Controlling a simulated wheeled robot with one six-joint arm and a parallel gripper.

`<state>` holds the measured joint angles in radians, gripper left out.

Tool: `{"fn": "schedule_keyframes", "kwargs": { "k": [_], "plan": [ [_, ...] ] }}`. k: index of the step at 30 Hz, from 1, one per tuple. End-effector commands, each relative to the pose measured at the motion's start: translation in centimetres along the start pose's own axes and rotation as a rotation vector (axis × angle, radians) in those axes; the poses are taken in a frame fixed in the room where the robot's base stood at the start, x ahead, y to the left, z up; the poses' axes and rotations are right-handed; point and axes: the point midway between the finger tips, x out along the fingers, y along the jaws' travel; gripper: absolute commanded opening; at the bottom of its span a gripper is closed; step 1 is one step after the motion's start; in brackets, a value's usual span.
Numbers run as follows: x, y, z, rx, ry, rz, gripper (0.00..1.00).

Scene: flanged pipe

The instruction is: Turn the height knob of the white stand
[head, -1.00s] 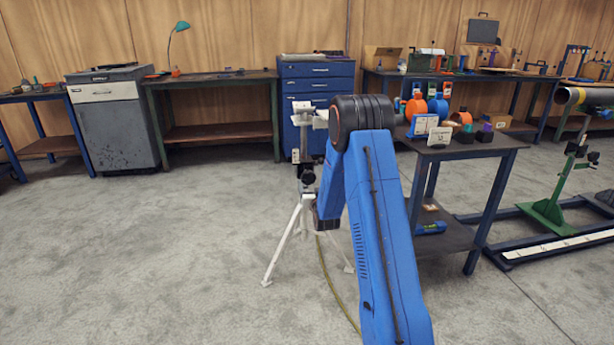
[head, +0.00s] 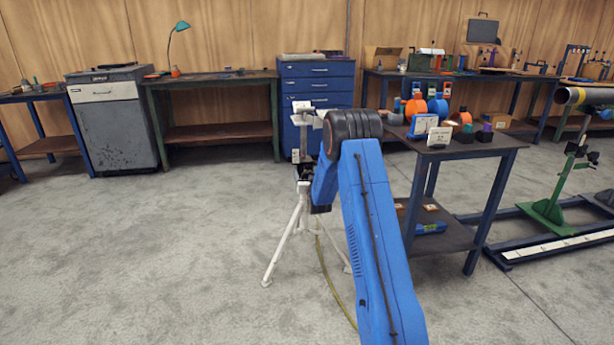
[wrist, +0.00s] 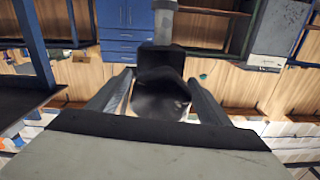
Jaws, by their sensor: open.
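The white stand (head: 296,225) is a tripod with splayed legs and a pale top, left of my arm in the head view. Part of it is hidden behind my arm. In the wrist view its pale post (wrist: 165,22) rises at the top centre. A black knob (wrist: 160,60) shows below that post, with a dark rounded part under it. My gripper (wrist: 160,82) is open, with one grey finger on each side of the dark parts. I cannot tell whether the fingers touch the knob. In the head view my gripper is not clearly seen.
A dark work table (head: 470,150) with spools and small boxes stands just right of the stand. A blue drawer cabinet (head: 317,85) and benches line the back wall. A green pipe support (head: 548,208) is at far right. The floor at left is clear.

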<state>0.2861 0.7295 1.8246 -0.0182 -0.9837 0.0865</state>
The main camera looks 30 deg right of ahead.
Motion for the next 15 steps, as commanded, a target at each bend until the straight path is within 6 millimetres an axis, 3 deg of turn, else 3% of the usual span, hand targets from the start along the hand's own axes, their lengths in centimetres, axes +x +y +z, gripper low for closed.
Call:
{"fn": "schedule_keyframes", "kwargs": {
  "k": [2,7,15],
  "plan": [
    [-0.01,0.0,0.0,0.0,0.0,0.0,0.7],
    [-0.02,0.0,0.0,0.0,0.0,0.0,0.31],
    [-0.04,0.01,0.01,0.017,0.0,0.0,0.31]
  ]
}}
